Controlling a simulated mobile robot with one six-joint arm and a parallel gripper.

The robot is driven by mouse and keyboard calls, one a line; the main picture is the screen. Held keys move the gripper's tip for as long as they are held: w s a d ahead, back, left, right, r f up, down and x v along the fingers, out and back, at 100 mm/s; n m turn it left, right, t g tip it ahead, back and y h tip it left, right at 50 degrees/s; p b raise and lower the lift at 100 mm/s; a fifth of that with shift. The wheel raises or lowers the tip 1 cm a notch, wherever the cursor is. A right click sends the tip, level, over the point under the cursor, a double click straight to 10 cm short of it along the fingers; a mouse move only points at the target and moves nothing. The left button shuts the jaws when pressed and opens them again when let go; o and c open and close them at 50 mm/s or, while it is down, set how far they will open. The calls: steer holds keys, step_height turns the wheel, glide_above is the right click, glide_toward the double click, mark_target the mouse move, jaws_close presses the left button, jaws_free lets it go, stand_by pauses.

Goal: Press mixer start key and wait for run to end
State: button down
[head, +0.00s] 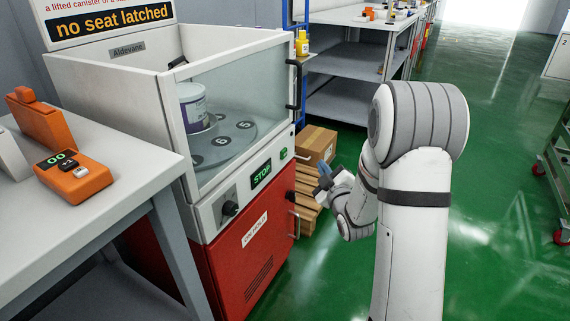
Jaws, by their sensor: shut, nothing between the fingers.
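The mixer (205,217) is a white cabinet with a clear front window on a red base, to the left of my arm. A small green key (284,154) sits on the panel to the right of the display. A dark knob (230,208) is to the left of the display. Inside, a canister (193,108) with a purple and white label stands on a round numbered plate (222,150). My gripper (321,183) is shut and empty, to the right of the panel and apart from the key.
A white bench (120,207) at the left holds orange devices (74,178). Cardboard boxes (316,143) stand behind the mixer's right side. Shelving (347,60) is at the back.

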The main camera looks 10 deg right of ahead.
mark_target(284, 153)
steer(key=shift+a+r, duration=0.1)
steer(key=w+a+p, duration=0.1)
steer(key=w+a, duration=0.4)
steer(key=a, duration=0.2)
stand_by(0.5)
steer(key=shift+w+a, duration=0.15)
stand_by(1.9)
steer(key=shift+w+a+b, duration=0.1)
steer(key=shift+a+b, duration=0.1)
steer(key=shift+b, duration=0.2)
